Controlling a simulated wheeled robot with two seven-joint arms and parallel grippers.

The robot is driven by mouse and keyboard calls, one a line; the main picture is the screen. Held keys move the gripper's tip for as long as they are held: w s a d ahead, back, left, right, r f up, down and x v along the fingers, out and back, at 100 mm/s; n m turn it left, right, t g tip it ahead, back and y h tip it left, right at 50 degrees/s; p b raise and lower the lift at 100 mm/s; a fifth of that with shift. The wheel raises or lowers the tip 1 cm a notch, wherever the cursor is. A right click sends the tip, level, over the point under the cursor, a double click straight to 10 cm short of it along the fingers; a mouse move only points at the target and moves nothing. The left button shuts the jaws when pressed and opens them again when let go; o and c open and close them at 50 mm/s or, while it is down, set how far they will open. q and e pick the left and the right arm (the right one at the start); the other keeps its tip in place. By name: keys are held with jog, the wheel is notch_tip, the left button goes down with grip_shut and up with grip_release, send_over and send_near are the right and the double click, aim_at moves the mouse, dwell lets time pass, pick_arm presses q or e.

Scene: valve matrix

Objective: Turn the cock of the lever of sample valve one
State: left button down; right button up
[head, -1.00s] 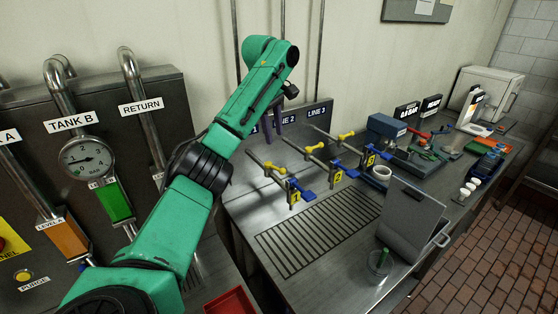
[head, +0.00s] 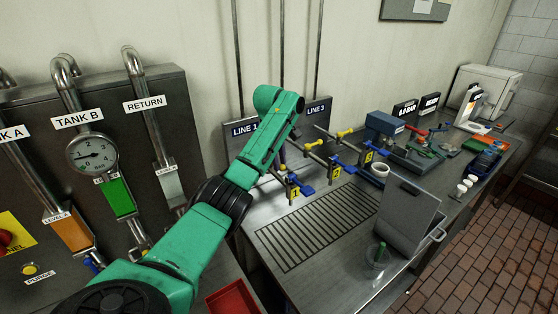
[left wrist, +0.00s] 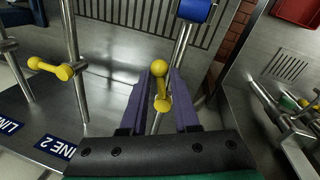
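Sample valve one, with its tag 1 (head: 294,187) and blue handle (head: 306,190), stands leftmost of three valves on the steel bench. Its yellow cock lever (left wrist: 159,85) shows in the left wrist view between the purple fingers of my left gripper (left wrist: 159,88). The gripper is open, one finger on each side of the lever; I cannot tell whether either touches it. In the head view my green left arm hides this lever and nearly all of the gripper. My right gripper is not in view.
The yellow levers of valve two (head: 313,144) and valve three (head: 345,132) stand close to the right. The tank panel (head: 110,90) is at left.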

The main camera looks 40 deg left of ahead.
pick_arm(q)
jog(key=shift+f, duration=0.1)
jog(key=m, duration=0.1)
jog(key=s+m, duration=0.1)
jog(key=m, duration=0.1)
jog(key=shift+s+a+m+h, duration=0.25)
jog(key=shift+s+m+h, duration=0.05)
jog(key=shift+m, duration=0.1)
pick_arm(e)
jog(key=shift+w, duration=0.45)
pick_arm(q)
jog(key=c, duration=0.9)
grip_release()
jog(key=shift+a, duration=0.1)
